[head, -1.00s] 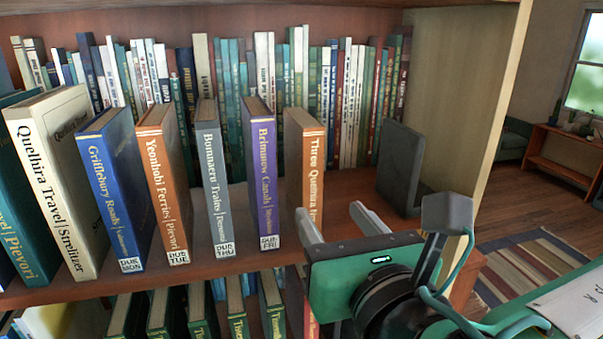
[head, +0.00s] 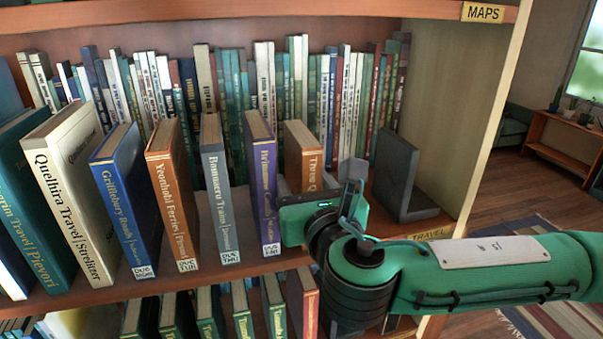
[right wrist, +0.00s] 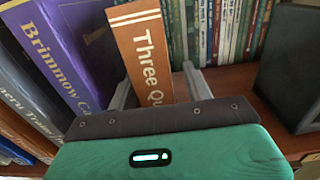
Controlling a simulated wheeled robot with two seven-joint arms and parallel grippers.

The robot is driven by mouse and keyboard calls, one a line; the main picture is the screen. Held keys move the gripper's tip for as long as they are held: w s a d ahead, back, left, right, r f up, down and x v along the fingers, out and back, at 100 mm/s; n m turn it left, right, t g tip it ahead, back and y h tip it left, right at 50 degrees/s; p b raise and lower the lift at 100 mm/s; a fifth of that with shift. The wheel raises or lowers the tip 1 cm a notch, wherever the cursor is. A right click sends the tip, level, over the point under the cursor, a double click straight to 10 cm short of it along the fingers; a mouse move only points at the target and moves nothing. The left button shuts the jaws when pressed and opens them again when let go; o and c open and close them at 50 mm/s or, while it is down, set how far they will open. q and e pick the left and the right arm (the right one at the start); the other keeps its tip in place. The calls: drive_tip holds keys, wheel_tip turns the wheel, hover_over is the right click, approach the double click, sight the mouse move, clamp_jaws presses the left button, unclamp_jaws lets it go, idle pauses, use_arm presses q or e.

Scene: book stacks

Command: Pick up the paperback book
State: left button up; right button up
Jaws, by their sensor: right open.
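The orange book (head: 302,150) lettered "Three Qu..." stands upright on the shelf, at the right end of the front row; its lower part is hidden behind my right gripper (head: 298,200) in the head view. In the right wrist view the same orange book (right wrist: 145,55) stands between the two pale fingers of my right gripper (right wrist: 158,85), one on each side of its spine. The gripper is open. I cannot tell whether either finger touches the book. My left gripper is not in view.
The purple book (head: 263,185) stands just left, also close in the wrist view (right wrist: 65,50). A dark bookend (head: 395,180) stands to the right. Other books (head: 120,195) line the front row, with thin books (head: 300,85) behind. More books stand on the shelf below.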

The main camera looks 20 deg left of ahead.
drive_tip(key=shift+x, duration=0.85)
drive_tip(key=shift+s, duration=0.1)
drive_tip(key=shift+c, duration=0.6)
clamp_jaws()
